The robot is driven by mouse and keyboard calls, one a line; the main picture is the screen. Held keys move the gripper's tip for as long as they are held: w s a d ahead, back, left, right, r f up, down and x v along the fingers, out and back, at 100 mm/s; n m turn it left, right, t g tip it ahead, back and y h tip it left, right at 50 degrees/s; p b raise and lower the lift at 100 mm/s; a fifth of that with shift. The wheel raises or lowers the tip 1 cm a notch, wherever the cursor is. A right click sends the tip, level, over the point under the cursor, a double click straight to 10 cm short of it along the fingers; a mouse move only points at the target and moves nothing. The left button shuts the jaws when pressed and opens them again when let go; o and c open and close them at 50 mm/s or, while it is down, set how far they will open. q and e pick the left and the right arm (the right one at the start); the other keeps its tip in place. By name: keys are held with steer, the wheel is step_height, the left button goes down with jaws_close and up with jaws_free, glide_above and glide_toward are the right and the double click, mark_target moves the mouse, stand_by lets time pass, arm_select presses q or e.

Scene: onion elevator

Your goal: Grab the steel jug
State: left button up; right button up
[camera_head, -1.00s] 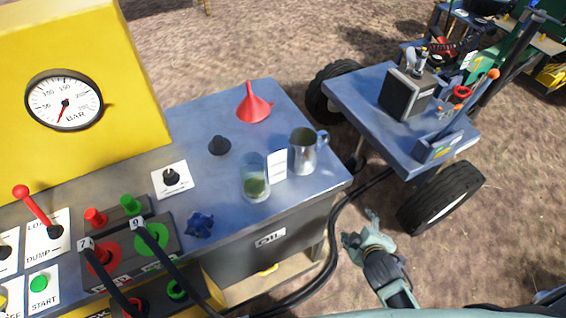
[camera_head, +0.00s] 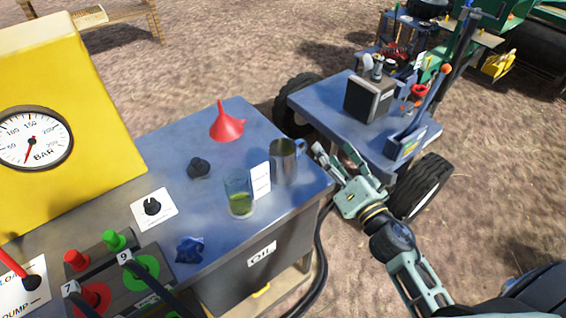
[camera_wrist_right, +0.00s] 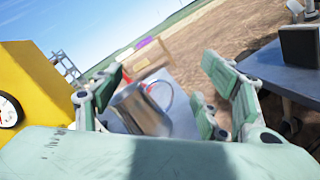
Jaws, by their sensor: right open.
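The steel jug (camera_head: 284,163) stands upright near the right edge of the blue cabinet top (camera_head: 215,145), its handle facing right. My right gripper (camera_head: 334,156) is open and empty just right of the jug, with its fingers pointing toward the handle side. In the right wrist view the jug (camera_wrist_right: 142,110) appears between the open fingers of my right gripper (camera_wrist_right: 160,95), beyond the palm, its lower part hidden. I see no contact. My left gripper is not in view.
A glass with green liquid (camera_head: 239,196) and a white card (camera_head: 260,181) stand left of the jug. A red funnel (camera_head: 226,124) lies behind. A blue wheeled cart (camera_head: 335,115) with a speaker-like box (camera_head: 369,97) stands to the right. The yellow gauge housing (camera_head: 70,95) is at left.

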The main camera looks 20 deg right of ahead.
mark_target(293, 162)
steer(key=a+f+n+g+y, duration=0.1)
steer(key=n+y, duration=0.1)
steer(key=n, duration=0.2)
steer(key=a+f+n+g+y, duration=0.1)
steer(key=a+n+y, duration=0.1)
steer(key=n, duration=0.2)
steer(key=a+f+n+g+y, duration=0.1)
steer(key=a+n+y, duration=0.1)
steer(key=n, duration=0.2)
steer(key=shift+s+a+n+y, duration=0.15)
steer(key=shift+s+n+y, duration=0.15)
steer(key=shift+s, duration=0.1)
steer(key=shift+a+f, duration=0.1)
steer(key=shift+a, duration=0.1)
steer(key=p+x, duration=0.1)
steer(key=x, duration=0.1)
steer(key=p+x, duration=0.1)
steer(key=x, duration=0.1)
steer(key=f+x, duration=0.1)
steer(key=x, duration=0.2)
steer(key=shift+w+p, duration=0.1)
steer(key=shift+p, duration=0.3)
steer(key=shift+w+a, duration=0.15)
steer(key=shift+a, duration=0.05)
steer(key=shift+c, duration=0.5)
steer(key=c, duration=1)
